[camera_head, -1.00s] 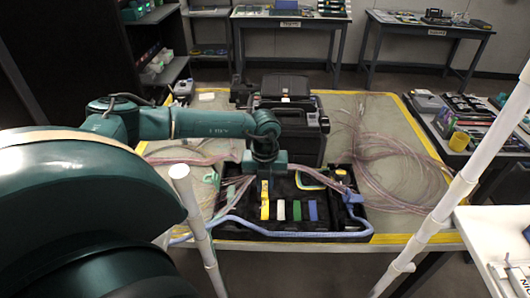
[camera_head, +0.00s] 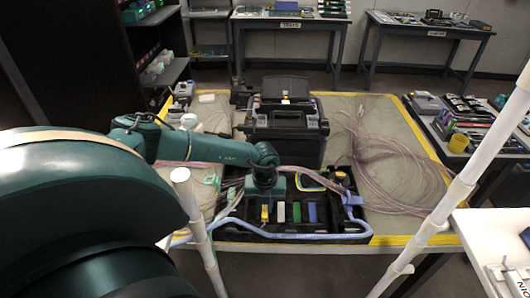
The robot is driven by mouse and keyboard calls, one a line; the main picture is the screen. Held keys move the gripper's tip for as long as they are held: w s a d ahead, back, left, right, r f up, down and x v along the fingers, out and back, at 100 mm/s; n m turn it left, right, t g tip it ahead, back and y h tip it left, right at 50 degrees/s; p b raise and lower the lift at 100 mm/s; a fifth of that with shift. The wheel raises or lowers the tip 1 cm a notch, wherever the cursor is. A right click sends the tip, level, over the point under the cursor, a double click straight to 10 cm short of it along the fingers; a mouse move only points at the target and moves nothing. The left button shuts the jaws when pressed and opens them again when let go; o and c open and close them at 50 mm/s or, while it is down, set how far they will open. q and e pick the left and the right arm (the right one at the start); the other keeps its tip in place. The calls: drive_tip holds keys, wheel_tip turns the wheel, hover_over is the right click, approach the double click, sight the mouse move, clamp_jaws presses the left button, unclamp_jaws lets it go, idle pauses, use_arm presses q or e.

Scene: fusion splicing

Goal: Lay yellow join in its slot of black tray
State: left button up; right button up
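The black tray (camera_head: 330,228) lies at the front of the table. The yellow join (camera_head: 265,214) shows as a short yellow strip in the tray's left part, left of a white, a green and a blue piece standing in a row. My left gripper (camera_head: 265,197) points down right over the yellow strip and hides its upper end. The fingers are too small and covered to show whether they grip it. I cannot tell whether the strip lies fully in its slot. My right gripper is not in view.
A black case (camera_head: 285,125) stands behind the tray. Clear pinkish cables (camera_head: 400,175) spread over the table's right side, and more lie at the left. A blue cable (camera_head: 270,233) runs along the tray's front. White poles (camera_head: 440,215) stand in the foreground.

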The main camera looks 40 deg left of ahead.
sight(265, 208)
use_arm(q)
drive_tip(key=o, duration=0.4)
drive_tip(key=shift+r, duration=0.15)
wheel_tip(265, 208, up, 12)
drive_tip(key=shift+r+b, duration=0.1)
drive_tip(key=shift+b, duration=0.65)
